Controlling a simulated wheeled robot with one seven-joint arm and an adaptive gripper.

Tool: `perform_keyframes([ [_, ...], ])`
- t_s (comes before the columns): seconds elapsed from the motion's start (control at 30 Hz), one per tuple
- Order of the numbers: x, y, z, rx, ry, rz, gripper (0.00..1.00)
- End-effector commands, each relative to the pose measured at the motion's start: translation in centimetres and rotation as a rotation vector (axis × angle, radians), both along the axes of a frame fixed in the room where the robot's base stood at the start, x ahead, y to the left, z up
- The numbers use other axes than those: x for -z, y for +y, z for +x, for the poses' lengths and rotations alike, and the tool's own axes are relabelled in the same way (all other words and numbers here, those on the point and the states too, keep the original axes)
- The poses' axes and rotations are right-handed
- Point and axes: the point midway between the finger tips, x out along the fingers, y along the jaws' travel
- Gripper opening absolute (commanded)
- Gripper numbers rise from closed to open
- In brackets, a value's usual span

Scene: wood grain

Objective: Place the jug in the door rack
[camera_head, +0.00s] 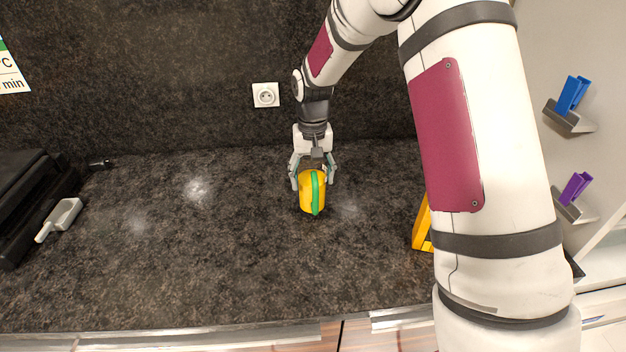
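A yellow rounded object with a green band down its front, which I take as the jug (306,198), is on the dark counter in the middle of the head view. My gripper (313,184) comes down from above, with one finger on each side of the jug's upper part. The fingers are spread about as wide as the jug; whether they press on it cannot be told. Small grey racks hold a blue item (572,95) and a purple item (575,188) on the pale panel at the right. I cannot tell whether either is the door rack.
The dark counter (150,270) is clear around the jug. A black appliance (35,190) and a small white scoop-like item (60,218) are at the left. A yellow-orange frame (421,228) is partly hidden behind my arm. A wall socket (265,95) is behind.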

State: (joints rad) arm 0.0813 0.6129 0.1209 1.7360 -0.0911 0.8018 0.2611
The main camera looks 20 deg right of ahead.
Motion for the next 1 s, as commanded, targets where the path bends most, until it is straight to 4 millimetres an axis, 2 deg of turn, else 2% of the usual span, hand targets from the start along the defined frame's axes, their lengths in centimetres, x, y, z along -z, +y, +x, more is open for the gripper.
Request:
perform_keyframes([
  [0.17, 1.3, 0.0, 0.0, 0.0, -0.004, 0.0, 0.13],
  [0.53, 1.6, 0.0, 0.1, 0.0, -0.005, 0.0, 0.13],
  [0.57, 1.7, 0.0, 0.0, 0.0, -0.004, 0.0, 0.68],
  [0.63, 1.7, 0.0, 0.0, 0.0, -0.003, 0.0, 0.84],
  [1.0, 1.5, 0.0, 0.0, 0.0, -0.004, 0.0, 0.84],
])
